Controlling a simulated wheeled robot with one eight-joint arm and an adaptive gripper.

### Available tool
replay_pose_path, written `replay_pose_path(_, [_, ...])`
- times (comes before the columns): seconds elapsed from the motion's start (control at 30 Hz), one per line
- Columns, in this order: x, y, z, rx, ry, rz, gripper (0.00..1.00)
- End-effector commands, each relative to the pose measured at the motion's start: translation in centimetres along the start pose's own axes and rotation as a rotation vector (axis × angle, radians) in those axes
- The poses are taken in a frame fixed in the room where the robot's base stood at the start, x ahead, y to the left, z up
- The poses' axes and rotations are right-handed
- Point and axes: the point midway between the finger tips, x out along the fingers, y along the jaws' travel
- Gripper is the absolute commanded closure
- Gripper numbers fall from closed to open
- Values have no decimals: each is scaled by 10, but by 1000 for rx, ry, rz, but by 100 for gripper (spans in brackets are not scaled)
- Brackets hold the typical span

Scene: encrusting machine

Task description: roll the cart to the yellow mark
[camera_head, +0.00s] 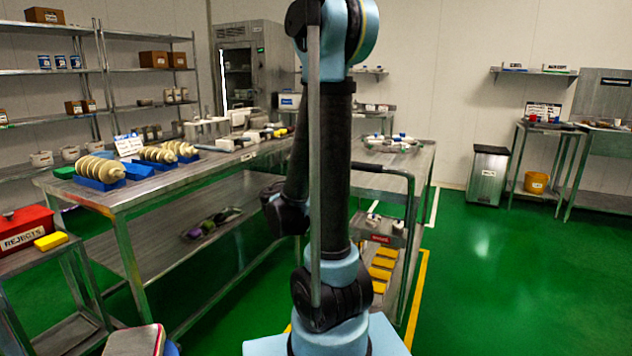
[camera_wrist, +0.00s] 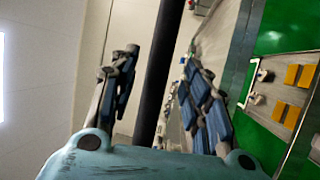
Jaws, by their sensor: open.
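The cart (camera_head: 409,245) stands right of my arm in the head view, partly hidden behind it. It has a black push handle (camera_head: 392,168), an upper tray with small items and a lower deck with yellow blocks (camera_head: 383,262). A yellow line mark (camera_head: 417,300) is on the green floor along the cart's right side; my arm and base hide part of it. In the wrist view my gripper (camera_wrist: 160,62) is open, with a black bar (camera_wrist: 163,75), apparently the cart handle, running between its fingers. I cannot tell whether they touch it. The head view hides my gripper.
A long steel table (camera_head: 150,190) with coiled parts stands left. A red rejects box (camera_head: 25,230) sits on a stand at far left. The green floor at right is clear.

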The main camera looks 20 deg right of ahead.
Motion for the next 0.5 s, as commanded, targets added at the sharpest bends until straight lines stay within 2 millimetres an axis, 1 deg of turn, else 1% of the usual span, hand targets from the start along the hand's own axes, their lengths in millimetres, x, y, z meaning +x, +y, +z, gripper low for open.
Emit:
replay_pose_path(0.1, [-12, 0, -2, 0, 5, 0, 56])
replay_pose_path(0.5, [-51, -1, -2, 0, 5, -1, 56])
